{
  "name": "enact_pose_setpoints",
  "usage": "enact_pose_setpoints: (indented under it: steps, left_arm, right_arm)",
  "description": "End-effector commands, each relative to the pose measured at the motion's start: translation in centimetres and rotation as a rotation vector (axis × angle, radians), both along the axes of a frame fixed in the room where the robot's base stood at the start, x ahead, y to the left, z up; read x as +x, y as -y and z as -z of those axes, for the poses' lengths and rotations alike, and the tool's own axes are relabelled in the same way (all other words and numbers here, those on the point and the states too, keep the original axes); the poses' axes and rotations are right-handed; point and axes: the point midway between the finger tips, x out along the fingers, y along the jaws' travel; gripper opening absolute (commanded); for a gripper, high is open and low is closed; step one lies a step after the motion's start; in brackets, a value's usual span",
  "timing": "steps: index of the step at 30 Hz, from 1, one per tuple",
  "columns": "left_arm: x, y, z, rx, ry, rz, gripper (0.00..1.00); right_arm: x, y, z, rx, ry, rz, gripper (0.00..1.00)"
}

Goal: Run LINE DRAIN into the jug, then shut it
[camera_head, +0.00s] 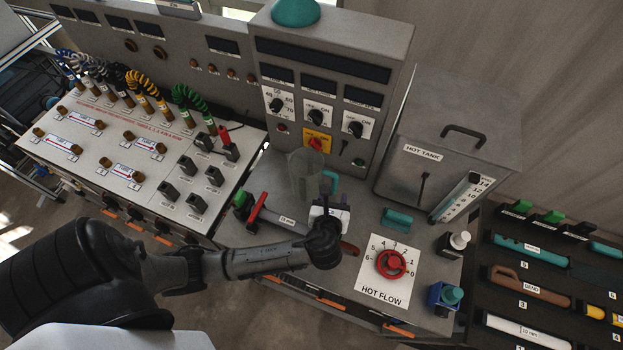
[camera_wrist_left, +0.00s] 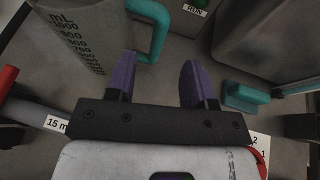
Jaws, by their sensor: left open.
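The jug (camera_head: 306,172) is grey and see-through with a teal handle, standing on the bench at the foot of the control cabinet. The left wrist view shows its mL scale and handle close up (camera_wrist_left: 85,45). My left gripper (camera_head: 330,198) is open, just in front of the jug, with its purple fingers apart (camera_wrist_left: 157,80). Nothing shows between them; the jug's handle is beyond the left finger. I cannot read a LINE DRAIN label. A red lever (camera_head: 257,207) stands on a pipe marked 15 mm, left of my gripper. My right gripper is not in view.
The red HOT FLOW wheel (camera_head: 390,264) is on the bench to the right. A teal block (camera_head: 397,220) sits behind it. The HOT TANK (camera_head: 440,150) stands at the back right. A panel of coloured cables (camera_head: 130,150) is on the left. A tool rack (camera_head: 550,270) is far right.

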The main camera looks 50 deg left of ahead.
Motion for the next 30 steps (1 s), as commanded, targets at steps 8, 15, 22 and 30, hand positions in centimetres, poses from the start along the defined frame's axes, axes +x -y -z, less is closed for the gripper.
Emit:
enact_pose_setpoints:
  steps: [8,15,22,30]
  left_arm:
    - [2.6,-2.2,1.5,-0.002,-0.001,-0.002,0.49]
    - [3.4,-2.9,1.9,-0.003,0.000,-0.002,0.49]
    - [5.4,-4.6,3.2,-0.004,0.000,-0.003,0.49]
    - [6.6,-5.7,3.9,-0.005,-0.001,-0.002,0.49]
  right_arm:
    - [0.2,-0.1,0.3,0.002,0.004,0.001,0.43]
    - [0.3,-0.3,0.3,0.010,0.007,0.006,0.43]
    - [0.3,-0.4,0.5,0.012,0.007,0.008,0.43]
    - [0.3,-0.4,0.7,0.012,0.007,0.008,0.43]
